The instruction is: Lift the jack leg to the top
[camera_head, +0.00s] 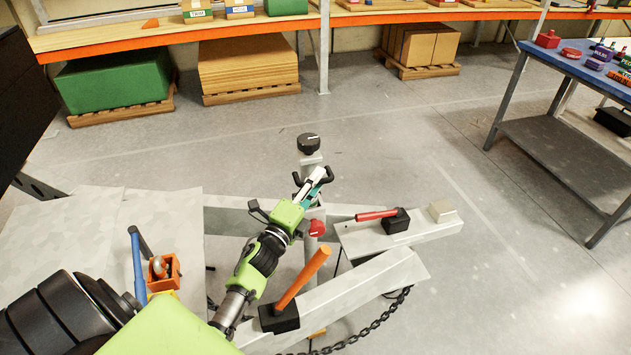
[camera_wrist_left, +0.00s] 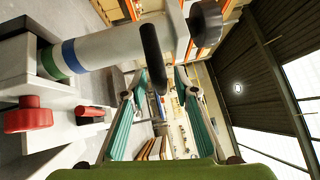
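The jack leg stands upright beyond my left gripper in the head view, with a black round cap (camera_head: 308,143) on a pale post. In the left wrist view it is a pale tube (camera_wrist_left: 110,48) with green and blue bands and a black knob (camera_wrist_left: 205,22). A black bar handle (camera_wrist_left: 154,58) sticks out from it. My left gripper (camera_head: 312,178) is close to the post. Its teal-padded fingers (camera_wrist_left: 160,85) are apart, and the handle lies in line with the gap; I cannot tell whether it is between the tips. My right gripper is not in view.
A red knob (camera_head: 317,228) is beside my left wrist. A blue-topped table (camera_head: 575,68) is at right, shelving (camera_head: 270,28) at the back. The floor between is clear.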

